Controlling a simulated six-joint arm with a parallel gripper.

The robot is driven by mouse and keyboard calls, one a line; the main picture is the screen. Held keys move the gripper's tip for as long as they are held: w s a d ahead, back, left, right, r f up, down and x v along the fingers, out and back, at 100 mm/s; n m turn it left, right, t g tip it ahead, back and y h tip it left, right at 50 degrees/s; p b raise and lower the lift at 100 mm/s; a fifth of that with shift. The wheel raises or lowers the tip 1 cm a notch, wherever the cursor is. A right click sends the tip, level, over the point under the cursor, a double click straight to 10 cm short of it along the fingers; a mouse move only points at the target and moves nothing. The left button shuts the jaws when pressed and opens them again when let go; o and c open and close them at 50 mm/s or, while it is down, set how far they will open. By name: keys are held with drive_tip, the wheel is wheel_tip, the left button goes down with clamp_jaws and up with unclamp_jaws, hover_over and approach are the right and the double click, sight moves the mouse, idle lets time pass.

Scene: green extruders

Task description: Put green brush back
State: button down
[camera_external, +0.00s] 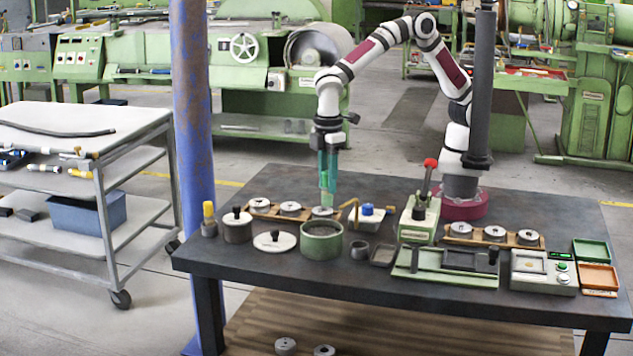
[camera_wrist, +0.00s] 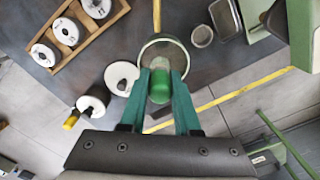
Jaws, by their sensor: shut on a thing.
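The green brush (camera_external: 324,184) is held upright between the fingers of my gripper (camera_external: 327,198), above the table. In the wrist view the brush (camera_wrist: 160,84) shows end-on between the fingertips (camera_wrist: 161,76), which are shut on it. A round green pot (camera_external: 322,250) with a grey inside stands at the table's front; in the wrist view this pot (camera_wrist: 165,42) lies just beyond the fingertips, partly hidden by the brush. A yellow-topped brush (camera_external: 209,210) stands in a small dark holder (camera_external: 209,229) at the table's left end; its yellow top (camera_wrist: 71,120) also shows in the wrist view.
Close to the pot are a white lid (camera_external: 274,241), a dark knobbed jar (camera_external: 237,228), a wooden rack of discs (camera_external: 277,213) and a small dark cup (camera_external: 359,250). A green press with a red-knobbed lever (camera_external: 430,163) stands to the right.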

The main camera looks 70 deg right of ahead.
drive_tip(key=s+a+n, duration=0.2)
drive_tip(key=s+n, duration=0.2)
drive_tip(key=s, duration=0.4)
drive_tip(key=shift+n, duration=0.3)
drive_tip(key=f, duration=1)
drive_tip(key=shift+s+a+f, duration=0.15)
drive_tip(key=shift+s+f, duration=0.15)
drive_tip(key=shift+f, duration=0.05)
drive_tip(key=shift+f, duration=0.1)
drive_tip(key=c, duration=0.6)
unclamp_jaws()
drive_tip(key=shift+c, duration=0.2)
